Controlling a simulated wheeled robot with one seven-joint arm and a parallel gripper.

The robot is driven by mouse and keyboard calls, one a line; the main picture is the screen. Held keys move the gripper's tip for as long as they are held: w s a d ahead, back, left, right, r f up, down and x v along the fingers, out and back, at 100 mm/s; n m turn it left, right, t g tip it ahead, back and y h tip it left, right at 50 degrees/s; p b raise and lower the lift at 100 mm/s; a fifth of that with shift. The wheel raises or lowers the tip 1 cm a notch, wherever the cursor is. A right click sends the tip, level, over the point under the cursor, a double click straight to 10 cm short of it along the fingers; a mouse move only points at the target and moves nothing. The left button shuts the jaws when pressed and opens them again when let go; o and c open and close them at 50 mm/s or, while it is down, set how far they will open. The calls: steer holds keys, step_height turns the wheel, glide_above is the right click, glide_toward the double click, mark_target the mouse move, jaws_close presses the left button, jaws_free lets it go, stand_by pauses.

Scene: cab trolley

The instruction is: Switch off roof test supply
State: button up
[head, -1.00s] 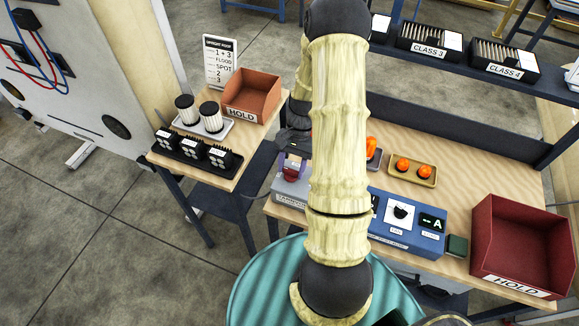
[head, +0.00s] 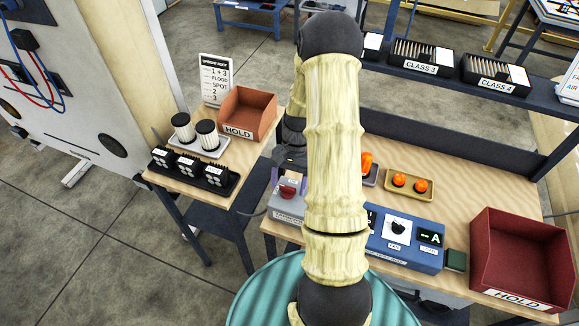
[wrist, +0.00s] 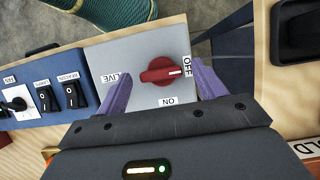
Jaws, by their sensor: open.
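The roof test supply is a grey box (head: 287,209) at the left end of the bench, with a red rotary knob (head: 288,190) on top. In the wrist view the knob (wrist: 160,71) lies with its white pointer line toward the OFF label (wrist: 187,65) at the right. The LIVE label (wrist: 116,77) is at the left and the ON label (wrist: 169,101) below. My gripper (wrist: 161,74) is open, its purple fingers on either side of the knob with gaps between. In the head view my gripper (head: 289,178) is partly hidden behind my arm.
A blue control panel (head: 405,248) adjoins on the right in the head view. A side table at left holds filters, black blocks (head: 190,166) and an orange HOLD bin (head: 248,110).

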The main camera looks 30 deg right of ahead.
steer(key=b+v, duration=0.3)
steer(key=v, duration=1.4)
steer(key=shift+r, duration=0.1)
steer(key=s+a+n+t+h, duration=0.1)
steer(key=s+a+n+t, duration=0.1)
steer(key=s+a+n, duration=0.3)
steer(key=s+a+f+n+t+h, duration=0.1)
steer(key=s+a+n, duration=0.4)
steer(key=a, duration=0.8)
steer(key=shift+s+a+f+t+h, duration=0.3)
steer(key=shift+t+h, duration=0.5)
steer(key=shift+t, duration=0.4)
